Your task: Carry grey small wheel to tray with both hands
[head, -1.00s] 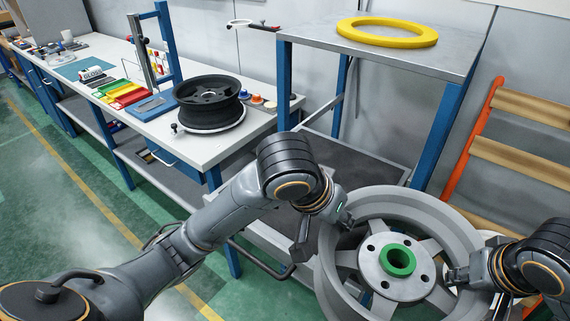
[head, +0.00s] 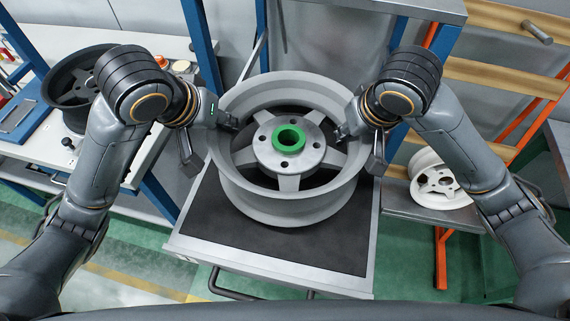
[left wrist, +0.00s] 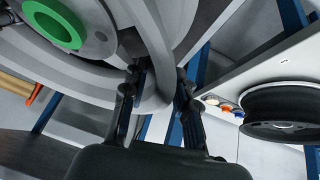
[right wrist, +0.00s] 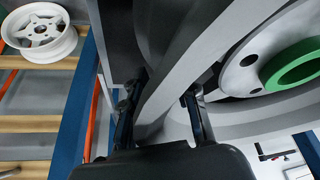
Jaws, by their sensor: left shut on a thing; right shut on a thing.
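The grey small wheel (head: 289,205) has a green ring (head: 289,138) in its hub. In the head view it is over the dark-topped tray (head: 230,226) with a light rim; I cannot tell whether it touches the tray. My left gripper (head: 222,122) is shut on the left side of the wheel's rim, which shows between its fingers in the left wrist view (left wrist: 158,85). My right gripper (head: 348,130) is shut on the right side of the rim, also seen in the right wrist view (right wrist: 165,100). The wheel's underside is hidden.
A black wheel (head: 72,88) stands on the white workbench (head: 150,150) at the left, partly behind my left arm. A white wheel (head: 440,182) lies on a low shelf at the right. Blue posts (head: 201,45) and a grey upper shelf edge (head: 400,8) stand behind the tray.

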